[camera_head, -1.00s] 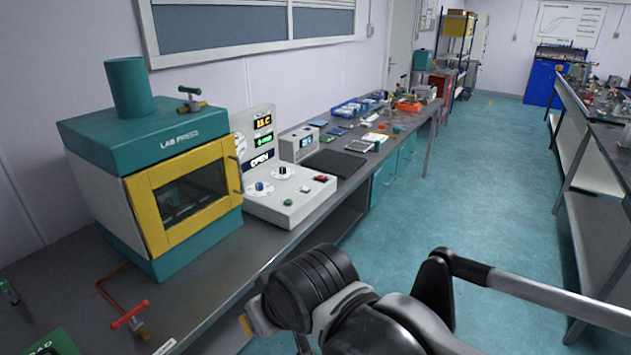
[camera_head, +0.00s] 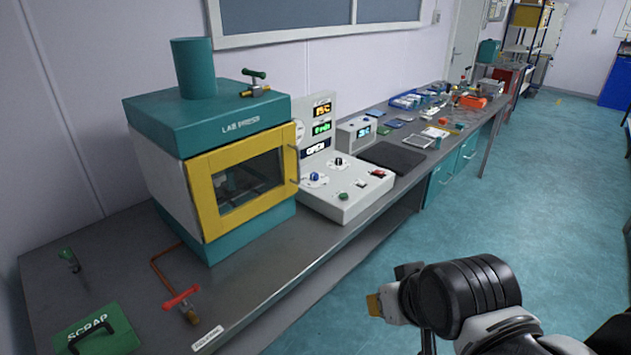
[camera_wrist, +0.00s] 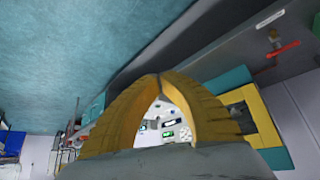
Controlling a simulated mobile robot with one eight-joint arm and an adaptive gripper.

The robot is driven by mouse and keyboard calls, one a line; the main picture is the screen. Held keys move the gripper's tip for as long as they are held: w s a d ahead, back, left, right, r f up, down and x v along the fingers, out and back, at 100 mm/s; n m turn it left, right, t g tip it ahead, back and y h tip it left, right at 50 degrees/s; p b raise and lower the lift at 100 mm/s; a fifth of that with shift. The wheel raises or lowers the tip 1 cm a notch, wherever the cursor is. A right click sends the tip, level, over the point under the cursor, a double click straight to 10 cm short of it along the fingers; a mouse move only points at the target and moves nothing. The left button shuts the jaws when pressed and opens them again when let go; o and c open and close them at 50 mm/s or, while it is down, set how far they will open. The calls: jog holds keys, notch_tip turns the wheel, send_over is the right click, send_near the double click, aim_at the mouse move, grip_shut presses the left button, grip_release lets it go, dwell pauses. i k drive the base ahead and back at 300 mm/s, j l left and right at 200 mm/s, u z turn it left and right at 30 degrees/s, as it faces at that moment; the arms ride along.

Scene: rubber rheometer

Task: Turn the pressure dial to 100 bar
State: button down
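The control box (camera_head: 365,197) stands on the bench right of the lab press. Its sloping top has a blue knob (camera_head: 315,177) and a black knob (camera_head: 338,161), each on a pale round scale. The markings are too small to read, so I cannot tell which knob is the pressure dial or its setting. My gripper (camera_head: 374,305), with yellow fingers, is in front of the bench, well short of the box. In the wrist view the fingertips (camera_wrist: 160,76) meet with nothing between them. The control box (camera_wrist: 168,131) shows small through the gap behind the tips.
The teal and yellow lab press (camera_head: 215,150) has its door closed. A red-handled valve (camera_head: 182,298) and a green scrap bin (camera_head: 88,335) are near the bench's front left. A dark mat (camera_head: 392,158) lies right of the box. The blue floor (camera_head: 500,215) is clear.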

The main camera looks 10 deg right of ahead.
aim_at(314, 176)
jog(key=i, duration=1.25)
